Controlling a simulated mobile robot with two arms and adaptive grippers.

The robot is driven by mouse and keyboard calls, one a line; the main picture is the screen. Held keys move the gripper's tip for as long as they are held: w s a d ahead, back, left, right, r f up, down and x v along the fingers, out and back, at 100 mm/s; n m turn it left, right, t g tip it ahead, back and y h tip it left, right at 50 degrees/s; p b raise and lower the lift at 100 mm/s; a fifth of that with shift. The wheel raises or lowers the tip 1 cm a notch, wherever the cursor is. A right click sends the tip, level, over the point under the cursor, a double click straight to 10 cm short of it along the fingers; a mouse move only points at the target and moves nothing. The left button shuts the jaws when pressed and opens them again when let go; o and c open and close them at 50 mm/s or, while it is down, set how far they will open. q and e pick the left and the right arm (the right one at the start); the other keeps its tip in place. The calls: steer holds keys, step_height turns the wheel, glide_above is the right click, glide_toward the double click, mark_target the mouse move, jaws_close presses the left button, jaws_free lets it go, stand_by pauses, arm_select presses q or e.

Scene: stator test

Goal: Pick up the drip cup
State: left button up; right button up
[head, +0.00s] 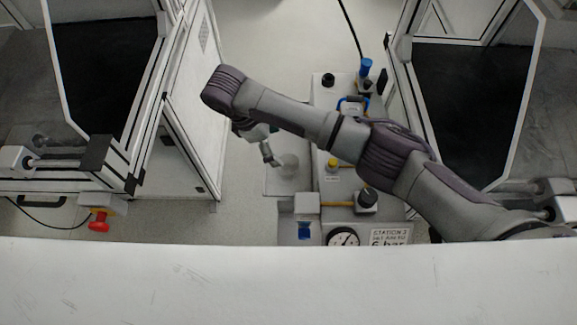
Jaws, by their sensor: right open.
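The drip cup appears to be the pale, translucent round cup (289,167) on a light grey ledge at the left side of the test station. My right arm reaches in from the right across the station. Its gripper (271,158) hangs below the wrist, just left of the cup, with its fingers pointing down towards it. The gripper is open and looks empty. I cannot tell whether a finger touches the cup. The cup is small and faint against the grey. My left gripper is out of view.
The station (345,215) carries a pressure gauge (343,238), a yellow knob (333,165), a black knob (366,200) and blue fittings (366,68). Framed enclosures stand on both sides. A red emergency button (99,221) is at left. A white surface (290,285) fills the front.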

glide_above(289, 165)
steer(key=s+a, duration=0.1)
steer(key=s, duration=0.1)
steer(key=f, duration=0.5)
steer(key=shift+a+f, duration=0.1)
steer(key=shift+a, duration=0.1)
steer(key=x, duration=0.3)
steer(key=a+x, duration=0.1)
steer(key=x, duration=0.1)
steer(key=shift+d+f+b, duration=0.15)
steer(key=shift+f+b, duration=0.2)
steer(key=shift+f, duration=0.1)
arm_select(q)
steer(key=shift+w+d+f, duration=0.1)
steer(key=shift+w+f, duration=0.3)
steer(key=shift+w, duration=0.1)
arm_select(e)
steer(key=shift+s, duration=0.1)
steer(key=c, duration=1.1)
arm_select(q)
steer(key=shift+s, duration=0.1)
